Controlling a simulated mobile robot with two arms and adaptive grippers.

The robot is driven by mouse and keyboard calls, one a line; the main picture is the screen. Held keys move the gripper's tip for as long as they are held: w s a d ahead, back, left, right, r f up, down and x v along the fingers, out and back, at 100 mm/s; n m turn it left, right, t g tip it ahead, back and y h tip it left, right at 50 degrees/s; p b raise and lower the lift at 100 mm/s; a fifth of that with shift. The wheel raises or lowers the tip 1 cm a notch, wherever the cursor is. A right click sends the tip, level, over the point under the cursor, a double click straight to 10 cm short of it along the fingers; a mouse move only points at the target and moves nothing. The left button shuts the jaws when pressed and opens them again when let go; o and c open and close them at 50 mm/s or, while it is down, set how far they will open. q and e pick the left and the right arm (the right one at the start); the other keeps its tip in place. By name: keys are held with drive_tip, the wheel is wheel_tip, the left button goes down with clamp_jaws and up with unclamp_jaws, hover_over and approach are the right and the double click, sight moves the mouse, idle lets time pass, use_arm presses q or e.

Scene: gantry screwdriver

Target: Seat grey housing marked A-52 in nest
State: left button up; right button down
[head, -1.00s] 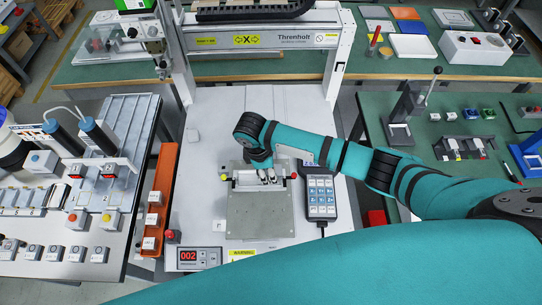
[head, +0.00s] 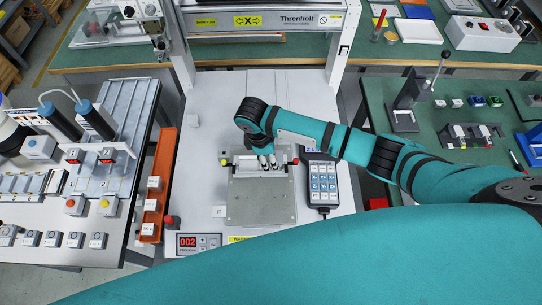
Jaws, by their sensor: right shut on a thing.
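The nest fixture (head: 262,203), a grey metal plate with a pale bar along its far side, lies on the white machine bed. My right gripper (head: 267,165) points down over the far part of this fixture. It is shut on a small part, which the fingers and wrist almost wholly hide; its marking cannot be read. I cannot tell whether that part touches the nest.
A keypad pendant (head: 322,182) lies right of the fixture, and a red-digit display (head: 198,242) stands in front. A small white block (head: 219,211) lies left of the fixture. The gantry (head: 262,22) spans the back. My teal arm covers the lower foreground.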

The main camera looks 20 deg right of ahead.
drive_tip(key=shift+d+f, duration=0.1)
drive_tip(key=shift+f, duration=0.3)
idle(0.3)
drive_tip(key=shift+p, duration=0.55)
idle(0.5)
drive_tip(key=c, duration=0.7)
unclamp_jaws()
drive_tip(key=shift+f, duration=0.1)
drive_tip(key=shift+c, duration=0.2)
drive_tip(key=v, duration=1.2)
